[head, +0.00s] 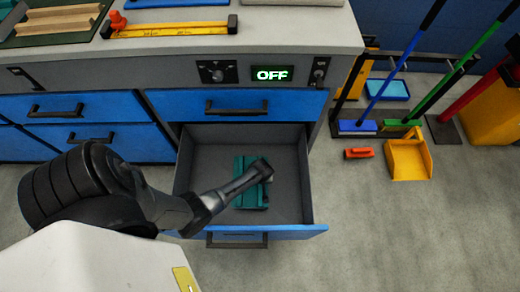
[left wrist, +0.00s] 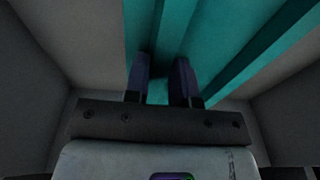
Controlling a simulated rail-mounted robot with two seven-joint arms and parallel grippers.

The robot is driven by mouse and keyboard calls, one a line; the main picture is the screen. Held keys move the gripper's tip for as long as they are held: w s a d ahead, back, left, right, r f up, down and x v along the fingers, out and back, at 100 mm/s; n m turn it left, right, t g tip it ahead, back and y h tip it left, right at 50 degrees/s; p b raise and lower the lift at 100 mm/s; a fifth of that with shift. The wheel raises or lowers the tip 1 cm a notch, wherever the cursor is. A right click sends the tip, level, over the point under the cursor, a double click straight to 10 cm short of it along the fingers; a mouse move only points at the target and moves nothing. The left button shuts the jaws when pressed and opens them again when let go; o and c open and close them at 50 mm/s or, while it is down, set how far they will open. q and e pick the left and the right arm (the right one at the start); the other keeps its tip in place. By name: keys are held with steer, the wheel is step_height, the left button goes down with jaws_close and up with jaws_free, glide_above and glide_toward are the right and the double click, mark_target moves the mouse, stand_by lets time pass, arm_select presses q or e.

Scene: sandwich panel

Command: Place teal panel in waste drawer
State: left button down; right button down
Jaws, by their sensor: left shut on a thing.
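The teal panel (head: 251,196) is inside the open blue drawer (head: 313,203), near the middle of its grey interior. My left gripper (head: 266,171) reaches down into the drawer over the panel and is shut on it. In the left wrist view, the teal panel (left wrist: 212,50) runs across the upper part with raised ribs, and the fingers of my left gripper (left wrist: 162,82) meet a narrow rib of it. Grey drawer walls show on both sides there. I cannot tell whether the panel touches the drawer floor. My right gripper is not in view.
The grey worktop (head: 290,28) is above the drawer, with a yellow ruler-like bar (head: 170,29) on it. A closed blue drawer (head: 238,103) sits just above the open one. On the floor to the right are an orange object (head: 359,153) and a yellow dustpan (head: 407,158).

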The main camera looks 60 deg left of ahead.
arm_select(q)
step_height(320, 180, down, 3)
steer(key=shift+f+b, duration=0.1)
steer(key=shift+b, duration=1.1)
steer(key=shift+f, duration=0.15)
steer(key=shift+f, duration=0.1)
steer(key=c, duration=1)
jaws_free()
steer(key=shift+o, duration=0.2)
